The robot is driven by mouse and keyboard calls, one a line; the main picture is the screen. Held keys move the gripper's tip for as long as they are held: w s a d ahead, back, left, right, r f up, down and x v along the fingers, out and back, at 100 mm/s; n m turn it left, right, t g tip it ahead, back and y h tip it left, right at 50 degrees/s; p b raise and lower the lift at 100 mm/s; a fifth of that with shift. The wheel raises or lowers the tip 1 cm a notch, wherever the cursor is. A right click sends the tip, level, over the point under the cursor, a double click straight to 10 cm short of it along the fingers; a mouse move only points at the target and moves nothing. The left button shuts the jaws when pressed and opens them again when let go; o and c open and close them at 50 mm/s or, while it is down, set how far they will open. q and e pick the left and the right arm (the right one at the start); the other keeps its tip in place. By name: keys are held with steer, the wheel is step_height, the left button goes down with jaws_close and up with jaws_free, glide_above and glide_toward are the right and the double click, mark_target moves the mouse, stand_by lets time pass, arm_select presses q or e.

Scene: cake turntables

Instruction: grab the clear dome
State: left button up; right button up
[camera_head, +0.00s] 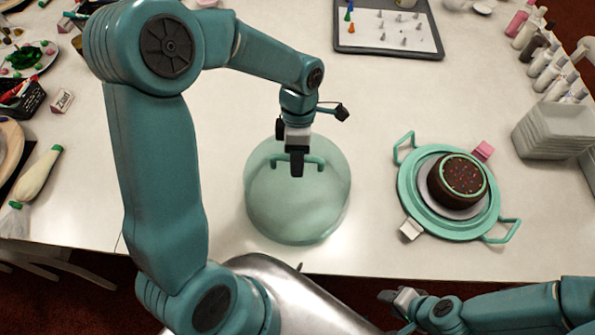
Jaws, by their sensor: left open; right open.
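The clear dome (297,205) is a pale green see-through cover standing on the white table, with a green bar handle (313,160) on top. My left gripper (297,165) is open and points down at the handle, overlapping it in this view. I cannot tell whether its fingers are around the handle or only above it. My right gripper (390,298) is open and empty, low in the picture, in front of the table's front edge and away from the dome.
A green turntable (414,205) with side handles holds a chocolate cake (449,188) to the right of the dome. A dark tray (390,47) with piping tips lies at the back. Stacked white containers (550,130) and bottles (548,72) line the right side. The table (375,250) is clear between dome and turntable.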

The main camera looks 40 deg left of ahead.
arm_select(q)
steer(key=shift+s+r, duration=0.1)
steer(key=shift+s, duration=0.1)
steer(key=shift+c, duration=0.5)
steer(key=shift+w+a, duration=0.1)
steer(key=shift+w, duration=0.1)
jaws_close()
steer(key=shift+s, duration=0.1)
